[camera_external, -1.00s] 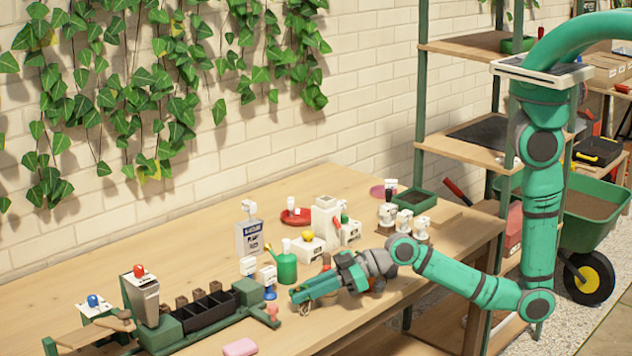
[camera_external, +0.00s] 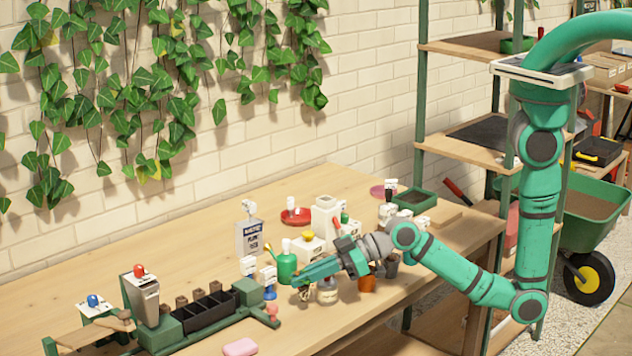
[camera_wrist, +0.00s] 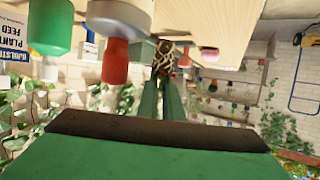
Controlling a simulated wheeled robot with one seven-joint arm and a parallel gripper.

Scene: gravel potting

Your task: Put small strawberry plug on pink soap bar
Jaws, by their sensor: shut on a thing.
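My gripper (camera_external: 301,280) is shut on a small root-wrapped plug, the small strawberry plug (camera_external: 304,294), and holds it above the wooden table. In the wrist view the plug (camera_wrist: 166,56) shows as a brown clump with pale strands between the fingertips (camera_wrist: 165,84); no leaves can be made out. The pink soap bar (camera_external: 240,347) lies flat at the table's front edge, to the left of and nearer than my gripper, apart from the plug.
A jar (camera_external: 327,292) and a terracotta pot (camera_external: 367,284) are beneath my arm. A green rack with black cells (camera_external: 207,312) is at left.

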